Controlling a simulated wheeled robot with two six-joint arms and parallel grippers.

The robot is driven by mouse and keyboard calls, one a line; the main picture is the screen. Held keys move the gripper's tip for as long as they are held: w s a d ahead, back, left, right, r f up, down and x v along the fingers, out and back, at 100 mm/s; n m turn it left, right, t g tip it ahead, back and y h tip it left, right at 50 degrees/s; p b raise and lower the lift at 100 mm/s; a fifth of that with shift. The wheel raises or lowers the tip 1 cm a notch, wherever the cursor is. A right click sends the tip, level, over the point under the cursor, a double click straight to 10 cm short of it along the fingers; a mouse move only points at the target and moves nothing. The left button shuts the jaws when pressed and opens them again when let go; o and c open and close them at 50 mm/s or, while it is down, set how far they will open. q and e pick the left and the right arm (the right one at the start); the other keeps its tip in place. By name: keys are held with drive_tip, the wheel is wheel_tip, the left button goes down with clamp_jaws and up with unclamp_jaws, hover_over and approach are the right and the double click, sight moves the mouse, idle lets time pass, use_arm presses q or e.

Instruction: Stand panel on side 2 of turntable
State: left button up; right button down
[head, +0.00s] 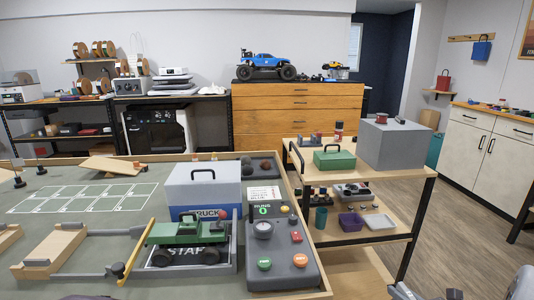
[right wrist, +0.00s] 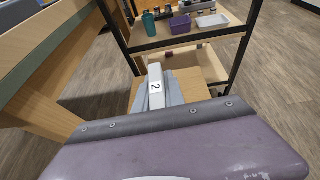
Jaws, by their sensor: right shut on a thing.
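My right gripper (head: 405,291) shows only in part at the bottom edge of the head view. My left gripper is not seen.
A wooden cart (head: 425,172) with a grey box (head: 396,142) and green case (head: 334,159) stands right of the workbench. The bench holds a grey button console (head: 281,268) and a green truck (head: 187,232) in a tray. Open floor (head: 460,230) lies right of the cart.

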drive_tip(key=s+a+r+n+g+y+p, duration=0.3)
drive_tip(key=a+r+p, duration=0.6)
drive_tip(key=p, duration=0.5)
drive_tip(key=s+a+r+n+g+y+p, duration=0.2)
drive_tip(key=a+r+n+y+p, duration=0.4)
drive_tip(key=p, duration=0.8)
drive_tip(key=s+a+r, duration=0.1)
drive_tip(key=a+r, duration=0.2)
drive_tip(key=r, duration=0.2)
drive_tip(key=shift+s+a+g, duration=0.15)
drive_tip(key=shift+s+g, duration=0.1)
drive_tip(key=shift+g, duration=0.15)
